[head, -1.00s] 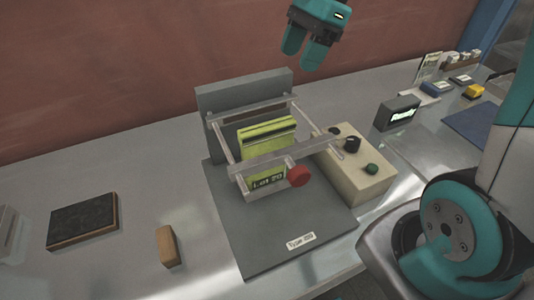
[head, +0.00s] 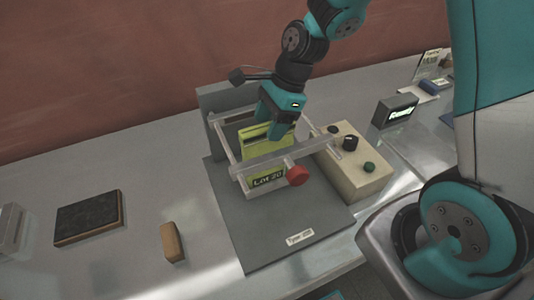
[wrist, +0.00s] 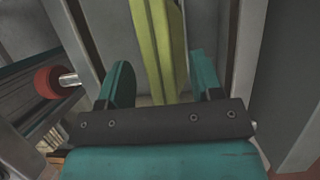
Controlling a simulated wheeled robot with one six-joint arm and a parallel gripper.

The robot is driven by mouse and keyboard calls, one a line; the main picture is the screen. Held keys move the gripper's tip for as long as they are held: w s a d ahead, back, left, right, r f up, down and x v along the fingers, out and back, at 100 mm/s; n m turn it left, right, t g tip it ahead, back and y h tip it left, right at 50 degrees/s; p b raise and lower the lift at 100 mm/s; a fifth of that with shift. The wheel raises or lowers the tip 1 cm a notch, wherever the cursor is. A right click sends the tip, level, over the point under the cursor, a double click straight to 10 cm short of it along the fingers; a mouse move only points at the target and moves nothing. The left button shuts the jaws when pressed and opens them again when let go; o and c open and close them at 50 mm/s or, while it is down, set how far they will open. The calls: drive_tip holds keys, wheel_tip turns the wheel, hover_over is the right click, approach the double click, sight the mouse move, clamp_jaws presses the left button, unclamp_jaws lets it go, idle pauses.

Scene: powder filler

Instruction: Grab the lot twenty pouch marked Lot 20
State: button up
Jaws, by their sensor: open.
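The yellow-green pouch (head: 257,160) stands upright in the clear-framed holder of the grey filler. Its dark label reads Lot 20, low on its front, partly behind the front bar. My gripper (head: 275,128) is just above the pouch's top, pointing down, and covers the pouch's upper right. In the wrist view the pouch (wrist: 158,45) runs upright between the two teal fingers of my gripper (wrist: 160,85). The fingers are open, with a gap showing on each side of the pouch; the gap looks wider on the left.
A red knob (head: 297,176) sticks out from the holder's front bar (head: 270,156). A beige control box (head: 352,165) with knobs stands to the right, and a display (head: 397,111) reads Ready. A dark pad (head: 89,218) and a brown block (head: 173,242) lie at left on the metal bench.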

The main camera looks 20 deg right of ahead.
drive_tip(key=shift+x, duration=0.75)
drive_tip(key=shift+f, duration=0.25)
drive_tip(key=shift+c, duration=0.4)
clamp_jaws()
